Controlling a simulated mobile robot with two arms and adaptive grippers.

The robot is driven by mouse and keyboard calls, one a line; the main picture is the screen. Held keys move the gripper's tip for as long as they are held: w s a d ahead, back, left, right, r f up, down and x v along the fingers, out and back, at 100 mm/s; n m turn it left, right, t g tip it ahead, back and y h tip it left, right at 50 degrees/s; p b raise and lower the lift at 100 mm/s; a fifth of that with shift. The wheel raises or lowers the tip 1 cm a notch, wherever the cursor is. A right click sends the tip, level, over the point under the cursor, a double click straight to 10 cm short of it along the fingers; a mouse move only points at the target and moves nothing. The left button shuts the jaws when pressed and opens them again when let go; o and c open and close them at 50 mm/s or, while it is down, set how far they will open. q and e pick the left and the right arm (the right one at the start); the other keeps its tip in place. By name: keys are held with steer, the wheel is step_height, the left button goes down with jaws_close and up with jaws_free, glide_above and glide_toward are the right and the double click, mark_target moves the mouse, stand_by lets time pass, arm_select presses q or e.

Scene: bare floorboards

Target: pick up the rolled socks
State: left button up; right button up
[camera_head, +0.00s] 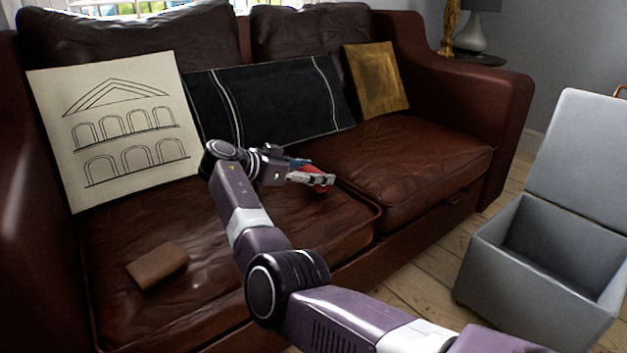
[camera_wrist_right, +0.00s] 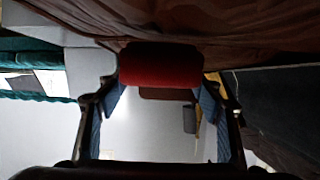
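The rolled socks (camera_head: 319,180) show as a small red roll at my right gripper, above or on the brown sofa seat. In the right wrist view they are a red roll (camera_wrist_right: 160,66) lying crosswise between the fingertips. My right gripper (camera_head: 311,177) reaches over the middle of the sofa, and its fingers also show in the right wrist view (camera_wrist_right: 161,92). The fingers stand wide apart, one near each end of the roll. Whether they touch it cannot be told. Part of the socks is hidden by the gripper in the head view. My left gripper is not in view.
The brown leather sofa (camera_head: 425,157) has a white pillow (camera_head: 120,125), a black pillow (camera_head: 275,100) and a gold pillow (camera_head: 376,80) along its back. A brown wallet-like item (camera_head: 157,266) lies on the left seat. An open grey box (camera_head: 505,275) stands on the floor at right.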

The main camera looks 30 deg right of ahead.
steer(key=c, duration=0.4)
